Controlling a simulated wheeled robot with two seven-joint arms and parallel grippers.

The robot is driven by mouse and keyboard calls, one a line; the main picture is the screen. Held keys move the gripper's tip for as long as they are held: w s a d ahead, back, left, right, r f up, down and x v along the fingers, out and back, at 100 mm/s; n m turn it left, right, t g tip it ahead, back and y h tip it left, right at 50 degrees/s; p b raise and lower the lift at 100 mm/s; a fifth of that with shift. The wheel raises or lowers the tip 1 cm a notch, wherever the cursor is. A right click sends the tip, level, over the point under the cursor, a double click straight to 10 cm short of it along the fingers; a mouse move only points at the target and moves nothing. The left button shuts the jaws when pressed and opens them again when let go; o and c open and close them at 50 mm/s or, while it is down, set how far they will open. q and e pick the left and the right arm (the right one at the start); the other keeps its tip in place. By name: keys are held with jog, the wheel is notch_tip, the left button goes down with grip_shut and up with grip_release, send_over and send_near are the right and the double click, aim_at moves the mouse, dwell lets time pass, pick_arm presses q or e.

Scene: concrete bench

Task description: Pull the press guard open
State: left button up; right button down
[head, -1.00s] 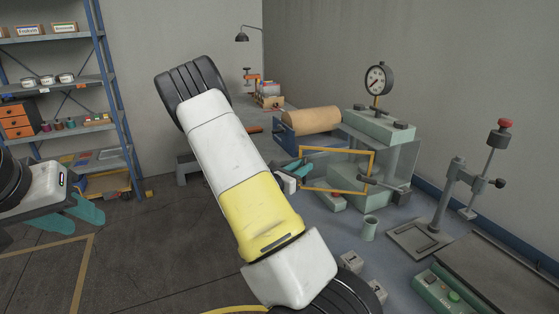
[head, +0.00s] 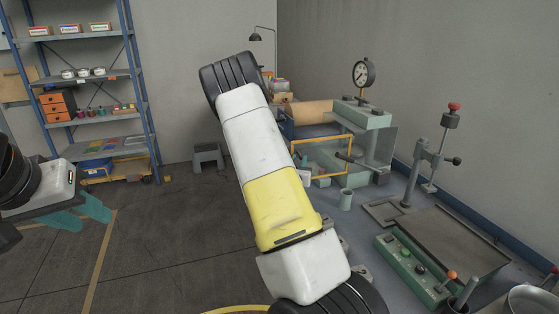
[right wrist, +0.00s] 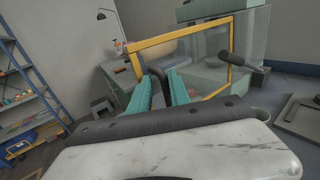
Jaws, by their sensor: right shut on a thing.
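The press guard (head: 323,137) is a clear panel in a yellow frame on the green press (head: 365,117). It also fills the upper middle of the right wrist view (right wrist: 182,36), where its frame stands at a slant out from the press. My right gripper (right wrist: 160,88) has its teal fingers on either side of a dark handle (right wrist: 157,73) at the guard's near-left edge and is shut on it. In the head view my right arm hides most of that gripper. My left gripper (head: 82,214) is open and empty at the far left, away from the press.
A dial gauge (head: 363,74) tops the press. A green cup (head: 346,199), a lever stand (head: 428,160) and a green button box (head: 412,266) stand on the bench. Shelves (head: 90,80) stand at the back left.

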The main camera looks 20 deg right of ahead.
jog(key=shift+s+d+r, duration=0.15)
jog(key=shift+s+d, duration=0.25)
jog(key=shift+d, duration=0.4)
jog(key=c, duration=1.6)
grip_release()
jog(key=shift+o, duration=0.5)
jog(key=shift+d, duration=0.15)
jog(key=v, duration=0.8)
jog(key=shift+w+a, duration=0.3)
jog(key=shift+a, duration=0.05)
